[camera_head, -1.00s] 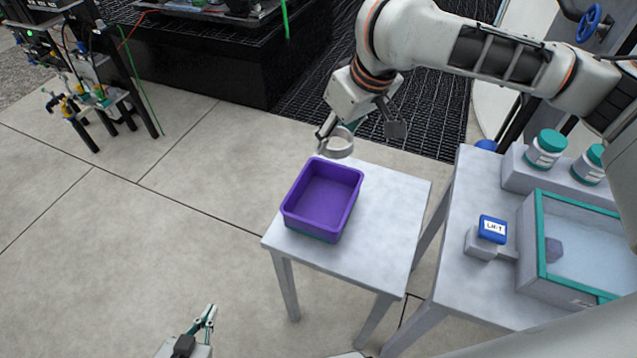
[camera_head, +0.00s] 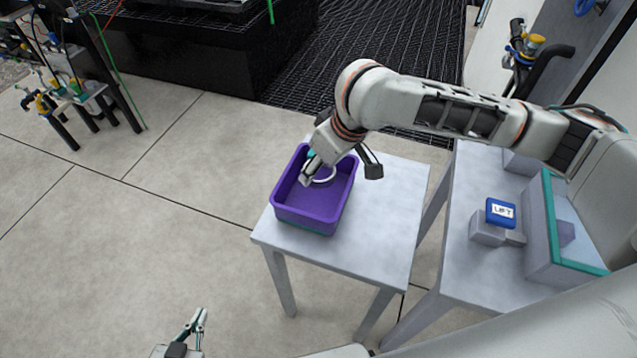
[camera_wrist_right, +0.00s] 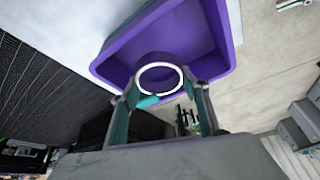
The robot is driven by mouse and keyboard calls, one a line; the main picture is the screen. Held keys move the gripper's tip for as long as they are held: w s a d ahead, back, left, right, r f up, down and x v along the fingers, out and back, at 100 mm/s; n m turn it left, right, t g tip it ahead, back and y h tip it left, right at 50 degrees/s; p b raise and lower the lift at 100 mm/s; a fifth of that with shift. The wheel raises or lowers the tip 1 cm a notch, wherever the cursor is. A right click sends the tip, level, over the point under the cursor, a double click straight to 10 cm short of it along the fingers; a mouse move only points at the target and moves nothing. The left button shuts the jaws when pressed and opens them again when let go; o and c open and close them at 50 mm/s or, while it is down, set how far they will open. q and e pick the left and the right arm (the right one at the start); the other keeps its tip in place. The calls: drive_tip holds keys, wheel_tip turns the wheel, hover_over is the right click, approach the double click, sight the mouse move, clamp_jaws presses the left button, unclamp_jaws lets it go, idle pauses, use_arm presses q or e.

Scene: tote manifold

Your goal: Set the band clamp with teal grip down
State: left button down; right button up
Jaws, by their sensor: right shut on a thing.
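The band clamp is a pale ring (camera_head: 323,178) with a teal grip (camera_wrist_right: 148,101). In the head view it is over the purple tote (camera_head: 310,222), near the far wall. My right gripper (camera_wrist_right: 161,104) is shut on the clamp by its teal grip. In the right wrist view the ring (camera_wrist_right: 160,66) is in front of the tote's inside; I cannot tell whether it touches the floor. In the head view my right gripper and wrist partly hide the clamp. My left gripper (camera_head: 197,318) is low in the head view, away from the table, open and empty.
The tote stands on a small grey table (camera_head: 380,225) with free room to its right. A second table (camera_head: 455,270) at the right bears a blue labelled block (camera_head: 500,212) and a teal-edged case (camera_head: 548,235). Dark grating (camera_head: 370,60) lies behind.

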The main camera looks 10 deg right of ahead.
sight(319, 192)
drive_tip(key=shift+f, duration=0.6)
wheel_tip(319, 192, down, 4)
drive_tip(key=shift+s+f+b, duration=0.1)
drive_tip(key=shift+f+b, duration=0.15)
drive_tip(key=shift+b, duration=0.95)
drive_tip(key=shift+f, duration=0.25)
drive_tip(key=shift+r, duration=0.25)
drive_tip(key=o, duration=1.3)
drive_tip(key=shift+f, duration=0.1)
